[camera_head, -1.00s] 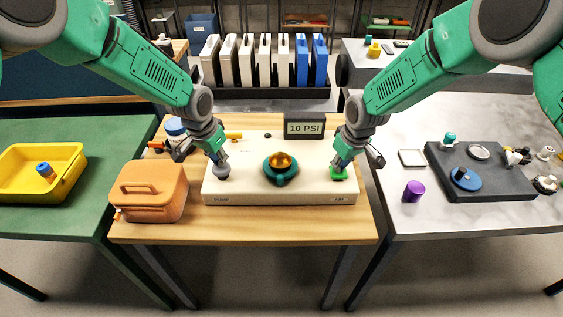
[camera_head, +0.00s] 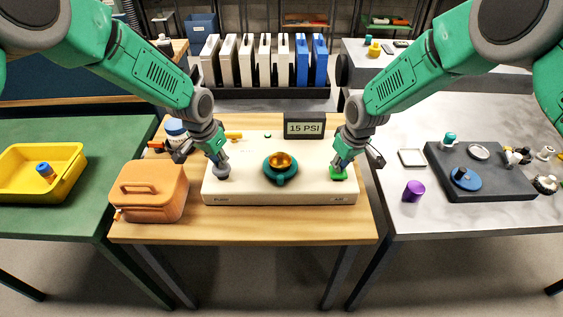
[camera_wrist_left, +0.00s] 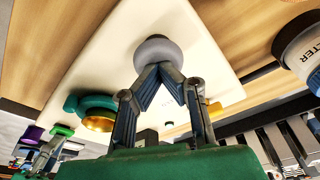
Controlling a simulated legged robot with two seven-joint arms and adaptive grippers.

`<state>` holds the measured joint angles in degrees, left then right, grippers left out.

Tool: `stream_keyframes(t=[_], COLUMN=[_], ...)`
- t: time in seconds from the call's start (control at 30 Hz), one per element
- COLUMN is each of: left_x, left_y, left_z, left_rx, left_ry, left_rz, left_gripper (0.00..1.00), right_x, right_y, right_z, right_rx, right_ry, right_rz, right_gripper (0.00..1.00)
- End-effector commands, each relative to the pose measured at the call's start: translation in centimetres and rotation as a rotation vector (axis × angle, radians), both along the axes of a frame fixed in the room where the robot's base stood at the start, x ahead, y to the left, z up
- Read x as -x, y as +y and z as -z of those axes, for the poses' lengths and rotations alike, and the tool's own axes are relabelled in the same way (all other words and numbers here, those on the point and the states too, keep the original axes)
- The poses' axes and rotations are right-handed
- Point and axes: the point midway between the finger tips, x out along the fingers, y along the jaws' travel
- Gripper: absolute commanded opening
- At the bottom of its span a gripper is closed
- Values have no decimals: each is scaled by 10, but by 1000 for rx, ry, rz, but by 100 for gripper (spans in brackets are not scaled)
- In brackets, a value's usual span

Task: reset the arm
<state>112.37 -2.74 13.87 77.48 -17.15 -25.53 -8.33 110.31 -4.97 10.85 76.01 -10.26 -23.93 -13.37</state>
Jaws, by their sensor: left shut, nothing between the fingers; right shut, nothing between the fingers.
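A cream control panel (camera_head: 310,190) lies on the wooden table. My left gripper (camera_head: 220,161) is shut and empty, its tips pointing down at the grey round button (camera_head: 222,173) on the panel's left. In the left wrist view, the closed fingertips (camera_wrist_left: 160,67) meet at the edge of this grey button (camera_wrist_left: 157,48) and seem to touch it. My right gripper (camera_head: 340,163) is shut and empty, its tips at the green button (camera_head: 338,175) on the panel's right. Whether it presses the button is hidden. A teal ring with an amber dome (camera_head: 282,161) sits between them.
A display (camera_head: 304,127) behind the panel reads 15 PSI. An orange case (camera_head: 150,193) stands left of the panel. A purple cylinder (camera_head: 413,191) and a dark tray (camera_head: 490,190) are on the right table. A yellow bin (camera_head: 68,160) is on the green table.

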Motion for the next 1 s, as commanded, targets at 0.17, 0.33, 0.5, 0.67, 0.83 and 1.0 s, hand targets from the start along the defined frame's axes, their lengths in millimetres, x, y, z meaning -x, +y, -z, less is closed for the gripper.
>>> stream_keyframes(t=[0.17,0.33,0.5,0.67,0.83,1.0], left_x=[0,0,0,0,-1,-1], left_y=[0,0,0,0,0,0], left_z=[-8,-8,-8,-8,-19,-36], left_rx=[0,0,0,0,1,0], left_ry=[-1,-1,-1,-1,-3,-3], left_rz=[0,0,0,0,0,1], left_gripper=[0,0,0,0,0,0], right_x=[0,0,0,0,0,0], right_y=[0,0,0,0,0,0], right_z=[0,0,0,0,0,0], right_rx=[0,0,0,0,0,-1], right_ry=[0,0,0,0,0,-1], right_rz=[0,0,0,0,0,0], right_gripper=[0,0,0,0,0,0])
